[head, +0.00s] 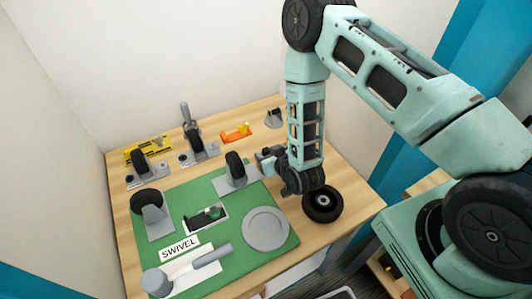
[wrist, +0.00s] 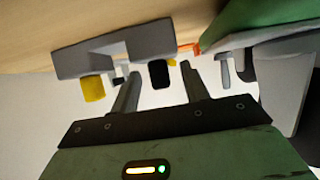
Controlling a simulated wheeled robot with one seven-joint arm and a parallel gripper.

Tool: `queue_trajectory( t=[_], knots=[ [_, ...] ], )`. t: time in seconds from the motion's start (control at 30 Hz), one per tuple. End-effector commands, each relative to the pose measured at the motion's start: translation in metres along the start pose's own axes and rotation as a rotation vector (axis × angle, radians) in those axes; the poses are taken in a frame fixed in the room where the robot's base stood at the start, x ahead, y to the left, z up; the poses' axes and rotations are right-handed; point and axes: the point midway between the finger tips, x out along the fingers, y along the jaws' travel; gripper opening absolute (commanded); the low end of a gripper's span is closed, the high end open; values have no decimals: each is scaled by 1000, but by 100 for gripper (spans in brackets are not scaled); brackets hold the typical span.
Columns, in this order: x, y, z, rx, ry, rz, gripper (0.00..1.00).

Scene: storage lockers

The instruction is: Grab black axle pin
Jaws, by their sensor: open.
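No part is clearly recognisable as the black axle pin. A small dark piece with a green bit (head: 207,215) lies in a white-framed patch on the green mat; I cannot tell if it is the pin. My gripper (head: 262,157) hangs low over the table, right beside a grey bracket with a black wheel (head: 236,170). In the wrist view my gripper (wrist: 161,90) is open, with nothing visibly held. Beyond and between its fingers is a black rounded part (wrist: 159,74) by a grey plate (wrist: 125,46); I cannot tell if it is a wheel or the pin.
A black wheel (head: 322,203) lies right of the mat. Yellow (head: 146,150) and orange (head: 237,133) parts stand behind. White walls close the back and left.

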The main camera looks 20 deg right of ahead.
Motion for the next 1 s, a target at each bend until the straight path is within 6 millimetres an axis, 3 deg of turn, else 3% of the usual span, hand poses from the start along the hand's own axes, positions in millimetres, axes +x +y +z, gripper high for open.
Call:
queue_trajectory(
  t=[0.23,0.4,0.77,1.0],
  knots=[
    [1,0,0,0,0,0,43],
    [1,0,0,0,0,0,0],
    [0,0,-1,0,1,0,0],
    [-7,0,-16,0,1,0,0]
  ],
)
